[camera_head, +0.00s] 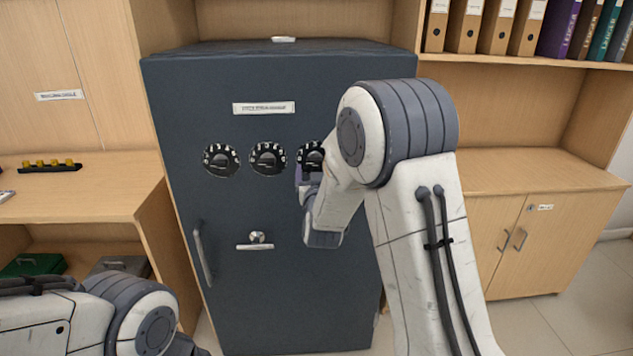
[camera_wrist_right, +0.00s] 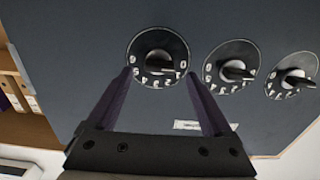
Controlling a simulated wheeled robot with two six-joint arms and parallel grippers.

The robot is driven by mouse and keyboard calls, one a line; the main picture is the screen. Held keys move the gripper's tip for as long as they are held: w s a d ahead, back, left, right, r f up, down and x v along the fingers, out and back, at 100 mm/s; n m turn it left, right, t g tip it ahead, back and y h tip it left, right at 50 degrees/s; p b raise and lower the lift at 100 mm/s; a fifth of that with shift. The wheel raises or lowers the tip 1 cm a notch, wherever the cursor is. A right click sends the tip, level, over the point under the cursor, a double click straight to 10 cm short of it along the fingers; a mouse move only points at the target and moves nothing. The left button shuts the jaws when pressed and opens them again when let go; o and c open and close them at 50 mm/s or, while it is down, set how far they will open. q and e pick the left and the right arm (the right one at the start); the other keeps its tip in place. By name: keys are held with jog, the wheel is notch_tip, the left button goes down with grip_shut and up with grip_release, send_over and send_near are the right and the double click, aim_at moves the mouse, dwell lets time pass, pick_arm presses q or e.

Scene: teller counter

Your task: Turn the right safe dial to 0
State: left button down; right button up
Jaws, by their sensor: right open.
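The dark grey safe (camera_head: 225,290) has three round black dials with white numbers in a row. The right dial (camera_head: 309,154) is partly covered by my right arm in the head view. In the right wrist view, which is upside down, the right dial (camera_wrist_right: 158,57) is the leftmost.
The middle dial (camera_head: 268,158) and left dial (camera_head: 221,160) are beside the right one. Below are a small round keyhole fitting (camera_head: 257,237) and a door handle (camera_head: 202,252). Wooden cabinets (camera_head: 540,245) and a counter (camera_head: 85,190) flank the safe.

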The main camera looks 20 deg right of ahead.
jog(key=v, duration=0.6)
jog(key=shift+s, duration=0.35)
jog(key=shift+a, duration=0.15)
jog(key=s+a+f+n+g+y, duration=0.2)
jog(key=a+y, duration=0.1)
jog(key=a, duration=0.3)
jog(key=s+a+f+n+g+y, duration=0.1)
jog(key=s+a+f+g+y, duration=0.15)
jog(key=a, duration=0.25)
jog(key=s+a+f+n+g+y, duration=0.1)
jog(key=s+a+f+n+g, duration=0.1)
jog(key=s+a+g, duration=0.45)
jog(key=s+a+f+n+g+y, duration=0.1)
jog(key=s+a+f+n+y, duration=0.15)
jog(key=s, duration=0.65)
jog(key=s+d+n+g+h, duration=0.3)
jog(key=s+g, duration=0.2)
jog(key=s, duration=1.1)
notch_tip(320, 180, up, 14)
jog(key=p, duration=1.4)
jog(key=shift+a+f, duration=0.15)
